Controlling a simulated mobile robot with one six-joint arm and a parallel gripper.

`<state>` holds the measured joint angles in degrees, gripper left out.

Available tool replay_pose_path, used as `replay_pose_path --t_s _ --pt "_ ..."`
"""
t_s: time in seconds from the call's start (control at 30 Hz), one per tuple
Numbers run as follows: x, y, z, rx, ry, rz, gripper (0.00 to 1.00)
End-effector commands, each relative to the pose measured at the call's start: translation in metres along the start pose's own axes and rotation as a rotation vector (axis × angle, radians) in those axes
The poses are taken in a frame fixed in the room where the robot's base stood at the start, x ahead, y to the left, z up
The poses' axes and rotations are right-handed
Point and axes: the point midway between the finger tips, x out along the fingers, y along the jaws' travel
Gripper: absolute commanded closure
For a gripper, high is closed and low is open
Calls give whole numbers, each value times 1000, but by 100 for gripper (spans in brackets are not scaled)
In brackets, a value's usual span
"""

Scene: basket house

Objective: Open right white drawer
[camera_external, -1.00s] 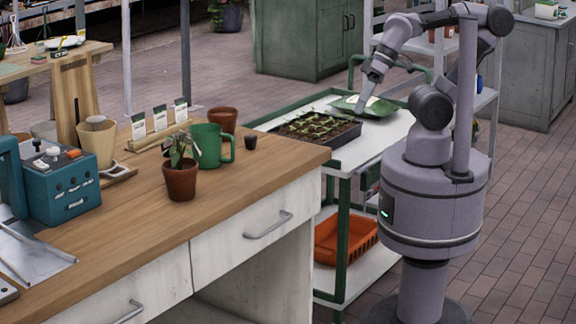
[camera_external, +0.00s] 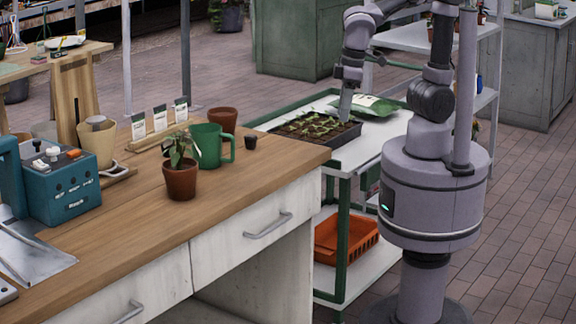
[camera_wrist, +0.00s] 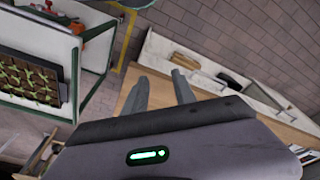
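The right white drawer (camera_external: 243,240) is in the front of the wood-topped bench (camera_external: 240,182) and is shut. Its grey bar handle (camera_external: 268,226) runs across its front. The left white drawer (camera_external: 130,296) is beside it and also looks shut. My gripper (camera_external: 345,108) points down in the external view, over the seedling cart, right of and farther back than the drawer handle. In the wrist view my gripper (camera_wrist: 159,88) shows two fingers apart with nothing between them.
A seedling tray (camera_external: 316,140) and a green bag (camera_external: 372,107) lie on the cart (camera_external: 372,138). An orange crate (camera_external: 345,238) sits on its lower shelf. A potted plant (camera_external: 180,178) and a green mug (camera_external: 209,146) stand on the bench. Brick floor (camera_external: 520,210) is clear at right.

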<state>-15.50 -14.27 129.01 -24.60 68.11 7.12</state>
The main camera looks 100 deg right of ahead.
Motion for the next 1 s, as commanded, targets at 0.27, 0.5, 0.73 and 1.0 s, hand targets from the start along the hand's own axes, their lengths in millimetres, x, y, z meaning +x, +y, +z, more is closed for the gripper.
replay_pose_path --t_s 0.27,0.5,0.73,1.0 --pt "86 -123 -75 -466 -59 684 68" --pt "190 -245 -45 -763 330 1093 68" --pt "228 -272 -21 -840 512 1166 68" --pt "253 -231 -72 -838 506 1168 68"
